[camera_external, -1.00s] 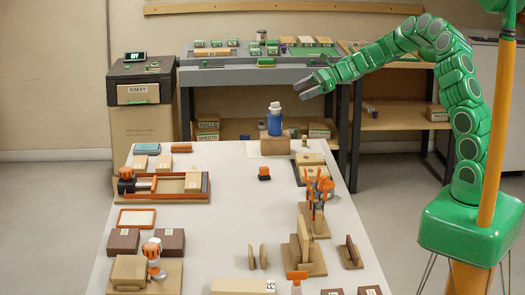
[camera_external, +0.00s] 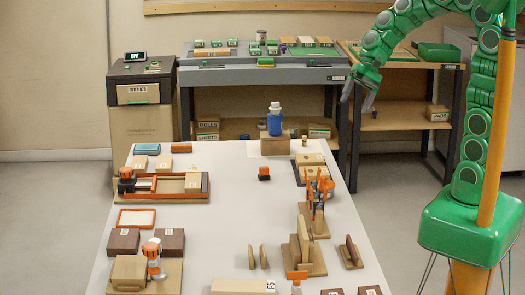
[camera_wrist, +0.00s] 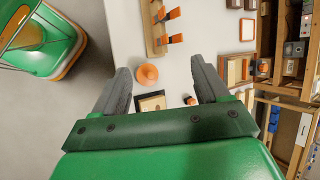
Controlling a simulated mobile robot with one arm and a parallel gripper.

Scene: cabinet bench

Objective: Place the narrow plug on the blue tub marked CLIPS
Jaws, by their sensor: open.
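My gripper (camera_external: 357,98) hangs at the upper right of the external view, fingers pointing down, in front of the wooden side table. In the wrist view its two grey fingers (camera_wrist: 160,82) are spread apart with nothing held between them. I cannot pick out the narrow plug for certain in either view. I cannot read a CLIPS mark anywhere. A blue container with a white top (camera_external: 274,122) stands on a wooden block at the far end of the white table; whether it is the tub is unclear. Small blue shapes (camera_wrist: 275,125) show at the right of the wrist view.
The white table (camera_external: 225,215) holds wooden blocks, orange-topped pieces and upright clamps (camera_external: 318,188); its middle is largely clear. Behind it are a grey bench (camera_external: 225,75) with small green-marked items, a wooden side table (camera_external: 400,122) and a dark cabinet (camera_external: 140,72).

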